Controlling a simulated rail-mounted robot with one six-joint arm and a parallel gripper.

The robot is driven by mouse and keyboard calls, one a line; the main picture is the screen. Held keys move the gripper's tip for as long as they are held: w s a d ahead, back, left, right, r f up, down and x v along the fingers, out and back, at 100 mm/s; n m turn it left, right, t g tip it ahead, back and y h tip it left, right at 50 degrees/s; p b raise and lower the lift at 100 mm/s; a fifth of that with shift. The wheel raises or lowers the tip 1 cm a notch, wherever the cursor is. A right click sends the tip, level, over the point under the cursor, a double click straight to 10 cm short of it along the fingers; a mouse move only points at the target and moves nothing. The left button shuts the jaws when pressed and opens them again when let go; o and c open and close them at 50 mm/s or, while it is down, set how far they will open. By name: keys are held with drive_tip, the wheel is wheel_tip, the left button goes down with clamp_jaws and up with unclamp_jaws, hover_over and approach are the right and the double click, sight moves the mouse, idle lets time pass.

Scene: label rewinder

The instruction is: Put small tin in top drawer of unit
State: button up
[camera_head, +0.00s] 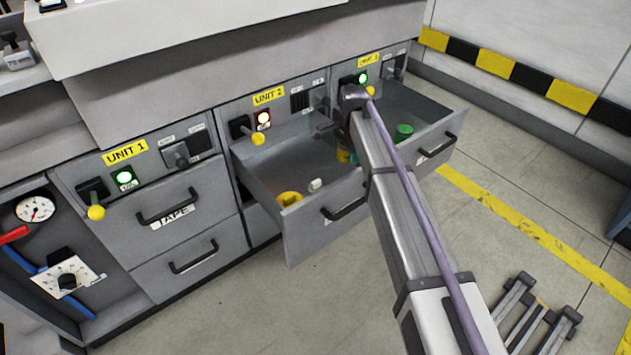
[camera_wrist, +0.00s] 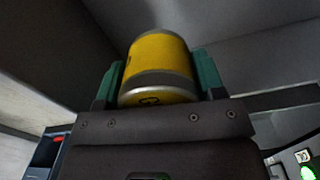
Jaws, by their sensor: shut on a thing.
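In the wrist view a yellow tin (camera_wrist: 160,55) with grey metal rims sits between the two green fingers of my gripper (camera_wrist: 159,78), which is shut on it. In the head view my arm reaches over the open drawers. My gripper is mostly hidden behind it; small yellow and green patches show beside the arm, and I cannot tell whether they are the tin and fingers. The unit 2 top drawer (camera_head: 308,222) is pulled out. The unit 3 top drawer (camera_head: 450,128) is also open. The unit 1 top drawer (camera_head: 185,190), labelled TAPE, is shut.
The unit 2 drawer holds a yellow ring-like item (camera_head: 290,198) and a small white item (camera_head: 315,185). A green item (camera_head: 404,131) lies in the unit 3 drawer. Yellow knobs (camera_head: 96,212) stick out from the panels. The floor (camera_head: 540,225) in front is mostly clear.

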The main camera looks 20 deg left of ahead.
sight(346, 171)
wheel_tip(346, 171, down, 8)
drive_tip(key=b, duration=0.6)
drive_tip(key=shift+f, duration=0.15)
drive_tip(key=shift+r, duration=0.3)
drive_tip(key=shift+s+f, duration=0.1)
drive_tip(key=shift+f, duration=0.1)
drive_tip(key=o, duration=1)
drive_tip(key=shift+a, duration=0.1)
drive_tip(key=shift+r, duration=0.15)
wheel_tip(346, 171, up, 12)
drive_tip(key=p, duration=1.2)
